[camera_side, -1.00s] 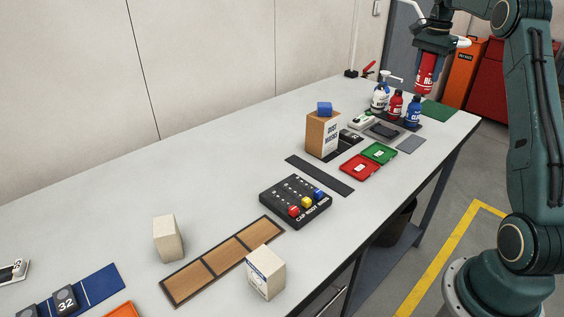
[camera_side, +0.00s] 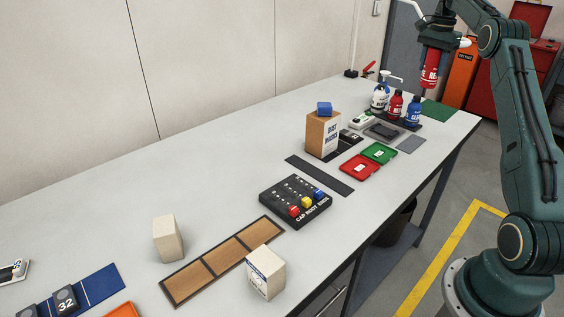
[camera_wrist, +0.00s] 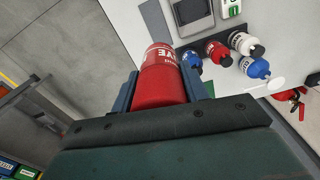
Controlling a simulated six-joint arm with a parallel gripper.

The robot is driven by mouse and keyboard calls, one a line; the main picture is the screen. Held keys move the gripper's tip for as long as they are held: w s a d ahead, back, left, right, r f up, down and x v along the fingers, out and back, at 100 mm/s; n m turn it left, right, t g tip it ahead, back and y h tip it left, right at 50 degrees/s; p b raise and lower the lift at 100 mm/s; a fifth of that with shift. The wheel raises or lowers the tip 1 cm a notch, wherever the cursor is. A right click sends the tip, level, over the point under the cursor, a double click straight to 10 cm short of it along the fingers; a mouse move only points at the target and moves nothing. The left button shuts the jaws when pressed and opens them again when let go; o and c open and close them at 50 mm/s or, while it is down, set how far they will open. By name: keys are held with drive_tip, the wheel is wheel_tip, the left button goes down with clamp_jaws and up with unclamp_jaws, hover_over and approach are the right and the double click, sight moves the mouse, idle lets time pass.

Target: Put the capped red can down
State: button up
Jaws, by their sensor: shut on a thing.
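My gripper (camera_side: 438,52) is shut on the red can (camera_side: 430,72), which hangs upright in the air above the far right end of the bench. The can (camera_wrist: 160,78) also shows between the two jaws in the wrist view, with white lettering on its side. Its cap cannot be made out clearly. A green mat (camera_side: 438,112) lies on the bench below, at the far right corner, and its visible part is bare.
White, red (camera_side: 395,104) and blue (camera_side: 413,113) bottles stand on a dark strip left of the green mat. A grey pad (camera_side: 411,144) and a red tray (camera_side: 360,167) lie nearer. A box (camera_side: 322,133) with a blue block on top stands further left.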

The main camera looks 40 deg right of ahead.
drive_tip(key=shift+s+d, duration=0.25)
drive_tip(key=shift+d, duration=1)
drive_tip(key=shift+f, duration=0.15)
wheel_tip(320, 180, down, 16)
drive_tip(key=shift+r, duration=0.2)
drive_tip(key=shift+f, duration=2.1)
drive_tip(key=shift+f, duration=0.1)
drive_tip(key=o, duration=1.1)
drive_tip(key=shift+f, duration=0.1)
